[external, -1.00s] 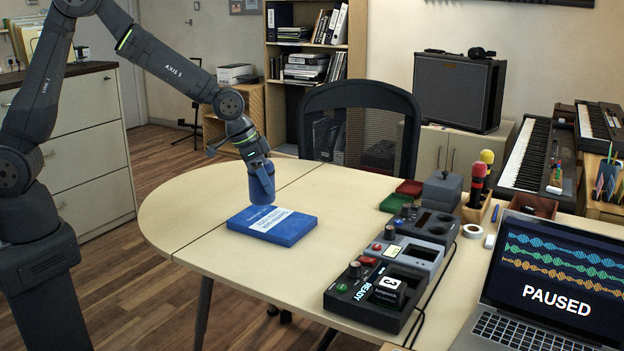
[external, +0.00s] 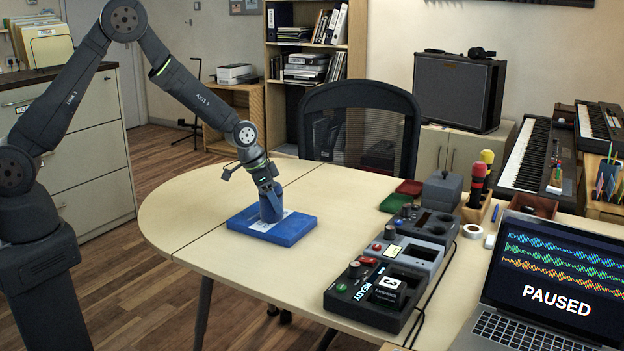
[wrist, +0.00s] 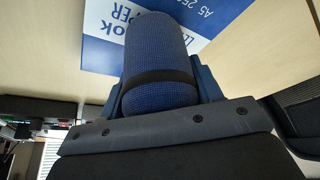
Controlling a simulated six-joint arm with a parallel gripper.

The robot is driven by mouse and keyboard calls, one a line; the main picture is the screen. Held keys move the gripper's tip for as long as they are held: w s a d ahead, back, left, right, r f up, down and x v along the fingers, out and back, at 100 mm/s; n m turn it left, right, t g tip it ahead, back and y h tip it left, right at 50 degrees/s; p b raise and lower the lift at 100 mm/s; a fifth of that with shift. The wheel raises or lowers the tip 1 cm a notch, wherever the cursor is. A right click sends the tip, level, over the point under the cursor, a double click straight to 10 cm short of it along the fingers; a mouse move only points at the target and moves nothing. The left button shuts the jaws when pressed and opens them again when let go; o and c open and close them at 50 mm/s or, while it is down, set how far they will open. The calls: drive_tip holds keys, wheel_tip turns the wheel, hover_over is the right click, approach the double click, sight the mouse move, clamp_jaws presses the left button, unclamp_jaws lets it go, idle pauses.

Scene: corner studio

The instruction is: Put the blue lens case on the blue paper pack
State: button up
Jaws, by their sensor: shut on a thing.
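The blue lens case (external: 271,208) is a blue upright cylinder with a dark band, seen close up in the wrist view (wrist: 155,50). My gripper (external: 267,190) is shut on it from above; its fingers (wrist: 160,90) lie on both sides of the case. The blue paper pack (external: 297,230) lies flat on the table with a white label, and it also shows behind the case in the wrist view (wrist: 97,52). The case is over the pack's middle, and its lower end appears to be at the pack's top. Whether it touches is hard to tell.
The wooden table (external: 190,205) is clear around the pack. To the right stand a black READY box (external: 350,308), grey device boxes (external: 415,258), a red tray (external: 409,188) and a green tray (external: 396,203). A laptop (external: 560,280) is at the front right.

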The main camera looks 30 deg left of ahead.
drive_tip(key=o, duration=1.2)
drive_tip(key=shift+f, duration=0.1)
drive_tip(key=v, duration=1.2)
